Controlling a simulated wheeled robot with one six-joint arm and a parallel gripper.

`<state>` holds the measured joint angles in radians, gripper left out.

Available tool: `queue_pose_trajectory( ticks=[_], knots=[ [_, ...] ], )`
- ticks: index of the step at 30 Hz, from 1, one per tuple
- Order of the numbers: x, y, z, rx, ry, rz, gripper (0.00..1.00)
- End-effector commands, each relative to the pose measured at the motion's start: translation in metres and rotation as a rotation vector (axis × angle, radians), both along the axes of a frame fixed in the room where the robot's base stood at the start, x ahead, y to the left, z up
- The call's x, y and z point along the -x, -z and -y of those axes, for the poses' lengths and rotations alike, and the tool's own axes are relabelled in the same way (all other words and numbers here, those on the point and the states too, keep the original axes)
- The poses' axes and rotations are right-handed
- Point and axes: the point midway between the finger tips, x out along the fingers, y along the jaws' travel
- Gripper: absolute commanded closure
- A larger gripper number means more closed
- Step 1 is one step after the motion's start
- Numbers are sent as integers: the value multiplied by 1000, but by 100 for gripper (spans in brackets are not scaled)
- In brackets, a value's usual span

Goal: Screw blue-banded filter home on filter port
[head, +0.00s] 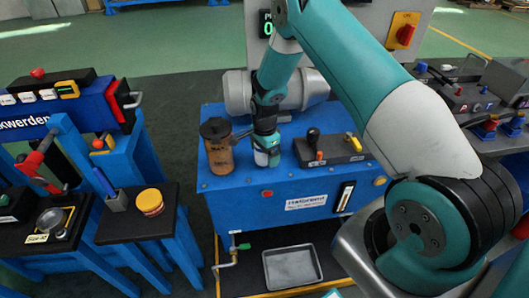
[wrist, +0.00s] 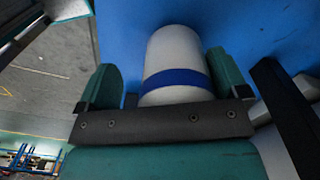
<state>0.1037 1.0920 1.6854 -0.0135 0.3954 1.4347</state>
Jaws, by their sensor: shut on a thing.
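The blue-banded filter (wrist: 173,50) is a white cylinder with a dark blue band, between the two green fingers of my gripper (wrist: 166,78) in the wrist view. My gripper (head: 266,141) is shut on it. In the head view the filter (head: 266,157) shows as a white piece below the gripper, over the top of the blue power unit (head: 240,188). I cannot make out the filter port; the filter and gripper may hide it. I cannot tell whether the filter touches a port or how far it is seated.
A brown-orange canister (head: 219,155) with a dark cap stands close left of the gripper. A dark control block (head: 330,150) with levers sits to the right. A grey motor (head: 305,92) lies behind. A grey tray (head: 292,267) is on the floor in front.

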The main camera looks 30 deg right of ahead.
Motion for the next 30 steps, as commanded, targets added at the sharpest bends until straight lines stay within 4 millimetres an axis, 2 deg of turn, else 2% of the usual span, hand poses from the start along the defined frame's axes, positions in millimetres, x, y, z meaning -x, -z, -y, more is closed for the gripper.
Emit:
queue_pose_trajectory(
  ticks=[1,30],
  knots=[
    [-15,-5,13,25,776,40,16],
    [-17,-7,22,24,14,47,16]
  ],
)
